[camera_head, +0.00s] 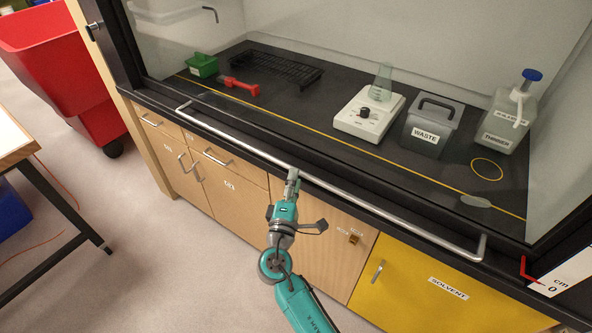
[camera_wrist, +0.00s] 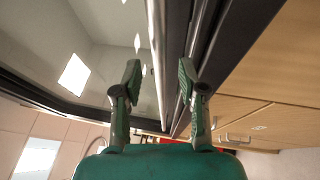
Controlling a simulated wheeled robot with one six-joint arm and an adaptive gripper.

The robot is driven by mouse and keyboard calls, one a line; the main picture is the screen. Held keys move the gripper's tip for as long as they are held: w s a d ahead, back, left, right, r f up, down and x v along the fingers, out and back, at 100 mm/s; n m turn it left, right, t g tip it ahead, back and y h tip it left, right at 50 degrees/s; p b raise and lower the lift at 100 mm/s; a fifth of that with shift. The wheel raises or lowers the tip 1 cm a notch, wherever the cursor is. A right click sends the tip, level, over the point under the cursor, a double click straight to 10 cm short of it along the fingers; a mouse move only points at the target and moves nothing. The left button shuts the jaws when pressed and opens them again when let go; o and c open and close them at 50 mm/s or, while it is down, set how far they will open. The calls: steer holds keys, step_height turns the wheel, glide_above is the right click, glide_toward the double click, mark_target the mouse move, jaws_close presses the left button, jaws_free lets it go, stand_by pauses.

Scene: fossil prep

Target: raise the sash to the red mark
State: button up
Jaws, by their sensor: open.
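The glass sash of the fume hood is low across the front, with a dark bottom rail. Its long silver handle bar (camera_head: 390,210) runs along that rail. It also shows in the wrist view (camera_wrist: 156,50). My gripper (camera_head: 293,174) is at the bar, left of its middle. In the wrist view my gripper (camera_wrist: 160,75) is open, and the bar passes between the two fingers with gaps on both sides; I cannot tell its exact depth. A red mark (camera_head: 525,270) sits at the right post beside a white scale (camera_head: 562,276) reading "cm" and "0".
Behind the glass are a green box (camera_head: 203,66), a hotplate (camera_head: 368,117) with a flask, a waste container (camera_head: 431,128) and a blue-capped bottle (camera_head: 508,115). Wooden cabinets and a yellow solvent cabinet (camera_head: 440,285) stand below. A red bin (camera_head: 60,60) is at left.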

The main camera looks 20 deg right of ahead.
steer(key=shift+x, duration=1.85)
jaws_close()
